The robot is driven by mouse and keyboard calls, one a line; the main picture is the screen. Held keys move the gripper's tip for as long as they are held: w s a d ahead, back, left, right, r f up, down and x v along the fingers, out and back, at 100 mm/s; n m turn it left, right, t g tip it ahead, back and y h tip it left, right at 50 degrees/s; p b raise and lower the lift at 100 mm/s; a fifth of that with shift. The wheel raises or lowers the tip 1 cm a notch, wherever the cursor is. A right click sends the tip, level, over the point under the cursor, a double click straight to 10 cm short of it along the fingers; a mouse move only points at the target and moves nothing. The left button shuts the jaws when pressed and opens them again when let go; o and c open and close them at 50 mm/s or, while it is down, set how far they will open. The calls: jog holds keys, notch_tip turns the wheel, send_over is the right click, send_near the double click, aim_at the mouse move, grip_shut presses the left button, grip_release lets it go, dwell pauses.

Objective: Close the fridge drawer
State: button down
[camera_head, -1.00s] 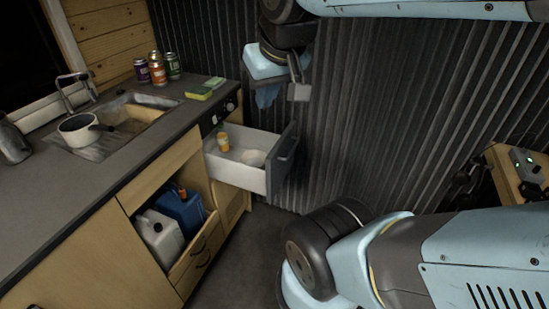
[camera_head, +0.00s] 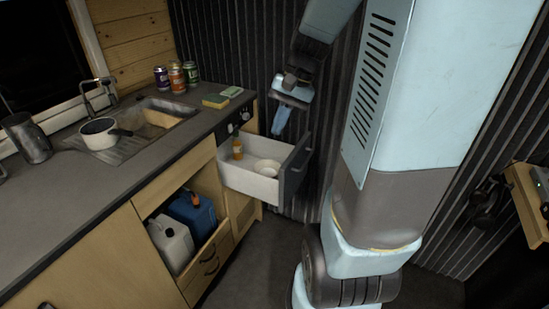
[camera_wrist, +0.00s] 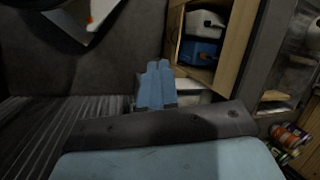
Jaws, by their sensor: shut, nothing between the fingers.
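The fridge drawer (camera_head: 294,168) stands pulled out from the counter unit, with a dark front and white inner walls. A small orange bottle (camera_head: 238,149) stands in it, beside a white bowl (camera_head: 266,168). My gripper (camera_head: 277,131) hangs fingers-down above the drawer's far side, near the dark front. Its pale blue fingers are shut and empty. The wrist view shows the shut fingers (camera_wrist: 155,85) too, with part of the white drawer (camera_wrist: 188,97) just beyond, mostly hidden by my wrist. I cannot tell whether the fingers touch the drawer.
The counter (camera_head: 110,180) holds a sink, a pot (camera_head: 99,133), several cans and a sponge (camera_head: 215,101). An open compartment below holds a white canister (camera_head: 170,243) and a blue one (camera_head: 192,215). A corrugated wall (camera_head: 235,45) stands close behind my gripper.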

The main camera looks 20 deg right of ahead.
aim_at(293, 175)
jog(key=w+d+f+m+t+y, duration=0.2)
jog(key=w+d+f+m+y, duration=0.25)
jog(key=d+f, duration=0.35)
jog(key=w+d+f+m+t+y, duration=0.1)
jog(key=w+d+f+m+y, duration=0.25)
jog(key=d+f+m, duration=0.45)
jog(key=s+d+f+m+t, duration=0.1)
jog(key=d+f+m+t, duration=0.25)
jog(key=f, duration=0.35)
jog(key=s+d+f+m+t+h, duration=0.1)
jog(key=d+f+m+t, duration=0.25)
jog(key=f, duration=0.35)
jog(key=s+d+f+m+t, duration=0.1)
jog(key=d+f+m+t, duration=0.25)
jog(key=f, duration=0.45)
jog(key=shift+n+t, duration=0.25)
jog(key=shift+n, duration=0.25)
jog(key=x, duration=1.3)
jog(key=shift+a+r, duration=0.15)
jog(key=shift+a, duration=0.4)
jog(key=shift+w, duration=0.15)
